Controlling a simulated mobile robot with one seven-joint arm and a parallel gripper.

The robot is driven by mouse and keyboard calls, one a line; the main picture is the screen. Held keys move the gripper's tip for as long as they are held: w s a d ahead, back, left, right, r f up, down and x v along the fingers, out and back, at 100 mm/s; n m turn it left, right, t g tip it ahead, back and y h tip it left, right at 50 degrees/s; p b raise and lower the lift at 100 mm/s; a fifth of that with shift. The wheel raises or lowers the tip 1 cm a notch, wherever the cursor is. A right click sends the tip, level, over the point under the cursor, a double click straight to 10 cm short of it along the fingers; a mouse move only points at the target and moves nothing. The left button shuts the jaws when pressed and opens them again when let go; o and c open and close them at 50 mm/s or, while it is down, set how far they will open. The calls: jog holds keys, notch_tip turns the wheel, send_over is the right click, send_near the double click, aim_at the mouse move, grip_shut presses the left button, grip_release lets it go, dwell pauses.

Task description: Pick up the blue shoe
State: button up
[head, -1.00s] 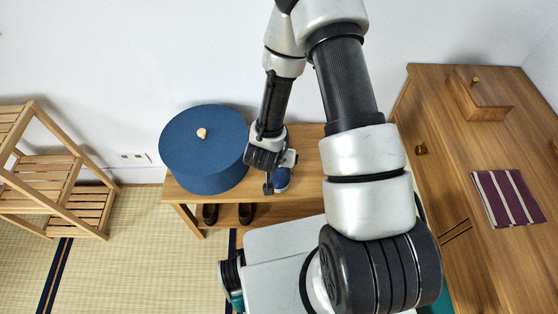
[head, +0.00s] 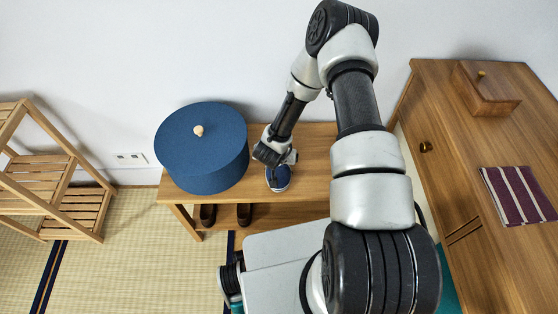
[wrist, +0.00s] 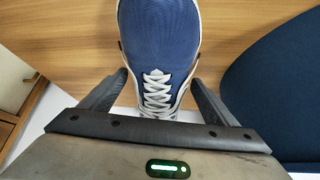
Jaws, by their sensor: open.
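The blue shoe (head: 278,178) with a pale sole edge sits on the wooden bench (head: 312,150), just right of the round blue box. In the wrist view the shoe (wrist: 158,40) fills the top middle, with white laces and its blue front part pointing away from my gripper. My gripper (wrist: 160,85) is open, with one finger on each side of the laced part of the shoe. I cannot tell whether the fingers touch it. In the head view my gripper (head: 272,166) is at the shoe and hides part of it.
A round blue box (head: 200,160) with a light knob stands close left of the shoe. A pair of brown shoes (head: 243,214) is on the shelf below. A wooden cabinet (head: 470,130) with a small box (head: 488,92) and striped cloth (head: 518,195) is at right. A slatted rack (head: 75,205) stands left.

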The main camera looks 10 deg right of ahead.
jog(key=shift+w+d+f, duration=0.1)
jog(key=shift+w+f, duration=0.15)
jog(key=shift+f, duration=0.15)
jog(key=shift+c, duration=0.3)
jog(key=shift+r, duration=0.1)
jog(key=c, duration=1.3)
